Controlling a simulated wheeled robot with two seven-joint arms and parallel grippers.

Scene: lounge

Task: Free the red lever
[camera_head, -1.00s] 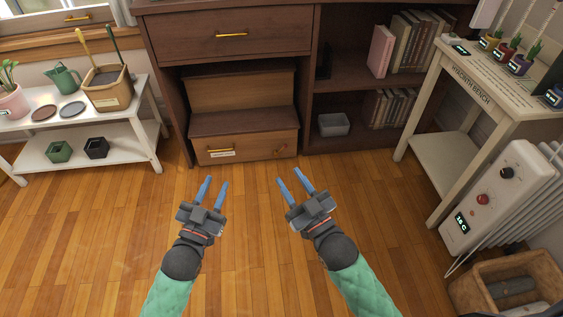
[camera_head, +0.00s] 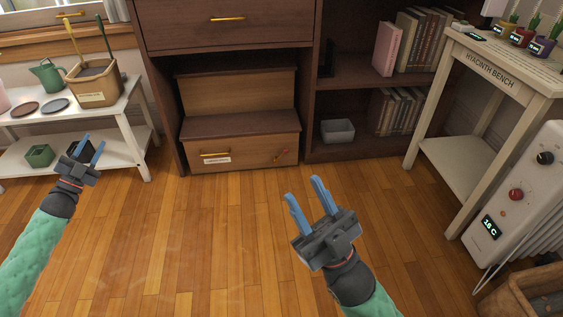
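A small red piece (camera_head: 284,153), with a yellowish part beside it, sits at the lower right of the wooden step-box drawer front (camera_head: 245,154). It may be the red lever, but it is too small to make out what holds it. The drawer front has a brass handle (camera_head: 216,154) and a white label below it. My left gripper (camera_head: 91,145) is open and empty, in front of the white shelf at the left. My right gripper (camera_head: 302,188) is open and empty above the floor, in front of and below the drawer.
The white shelf (camera_head: 130,165) bears pots and a watering can. A bookcase with a grey bin (camera_head: 338,131) stands right of the steps. The Hyacinth bench (camera_head: 490,72), a white heater (camera_head: 520,190) and a wooden crate (camera_head: 510,298) line the right. The middle floor is clear.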

